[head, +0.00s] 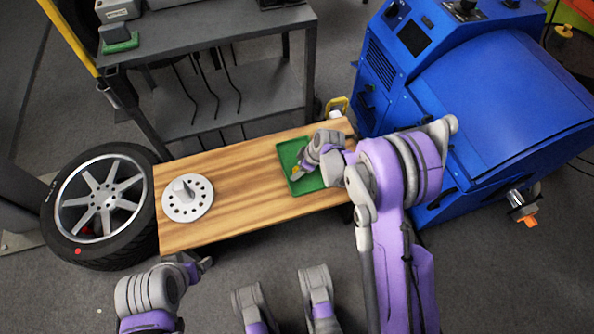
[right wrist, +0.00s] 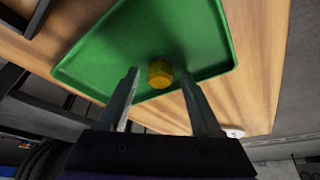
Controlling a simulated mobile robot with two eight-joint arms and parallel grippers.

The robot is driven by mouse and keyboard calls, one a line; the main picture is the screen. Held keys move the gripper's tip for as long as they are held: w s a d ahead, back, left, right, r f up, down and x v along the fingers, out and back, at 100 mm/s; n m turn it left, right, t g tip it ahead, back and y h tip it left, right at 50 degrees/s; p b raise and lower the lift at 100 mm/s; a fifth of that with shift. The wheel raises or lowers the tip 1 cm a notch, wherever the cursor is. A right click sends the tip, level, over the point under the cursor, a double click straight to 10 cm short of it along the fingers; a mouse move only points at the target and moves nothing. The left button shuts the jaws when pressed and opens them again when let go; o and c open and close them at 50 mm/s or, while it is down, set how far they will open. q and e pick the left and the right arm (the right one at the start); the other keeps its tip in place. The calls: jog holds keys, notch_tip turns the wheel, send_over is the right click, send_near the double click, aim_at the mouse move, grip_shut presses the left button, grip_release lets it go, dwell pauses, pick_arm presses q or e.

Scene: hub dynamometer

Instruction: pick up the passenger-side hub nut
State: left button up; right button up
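A yellow hexagonal hub nut (right wrist: 160,73) lies on the green tray (right wrist: 110,50) in the right wrist view. In the head view the green tray (head: 309,184) sits at the right end of the wooden bench, partly covered by my right arm. My right gripper (right wrist: 158,80) is open, with its two fingers apart on either side of the nut in that view. I see a gap between each finger and the nut. In the head view my right gripper (head: 298,170) is over the tray. My left gripper (head: 202,264) is at the bench's front left edge, too small to read.
A white hub plate with holes (head: 188,199) sits on the left of the wooden bench (head: 240,180). A wheel (head: 100,205) leans at the bench's left end. A grey cart (head: 240,95) stands behind; a blue machine (head: 480,100) is at the right. The bench's middle is clear.

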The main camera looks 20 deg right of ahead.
grip_shut()
